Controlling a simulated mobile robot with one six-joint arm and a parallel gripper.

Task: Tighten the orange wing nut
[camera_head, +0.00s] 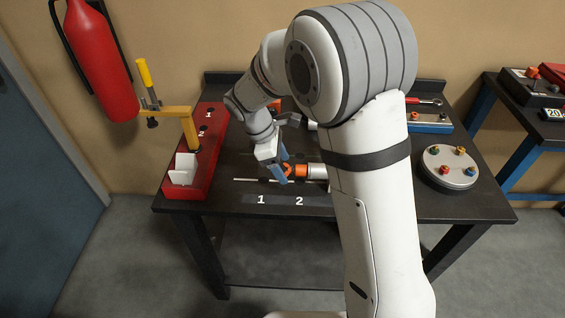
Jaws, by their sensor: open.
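The orange wing nut (299,170) is at the left end of a silver cylinder (318,172) on the dark workbench (225,207), behind the label strip marked 1 and 2. My gripper (286,172), with blue fingers, is open and right at the left side of the orange part. It is too small to tell whether the fingers are around the nut or only beside it. My arm hides the right part of the cylinder and the bench middle.
A red stand (207,150) with a yellow-handled lever (145,75) is at the bench's left. A round plate (448,167) with coloured knobs and a blue-sided box (430,123) are at the right. A fire extinguisher (100,60) hangs on the wall.

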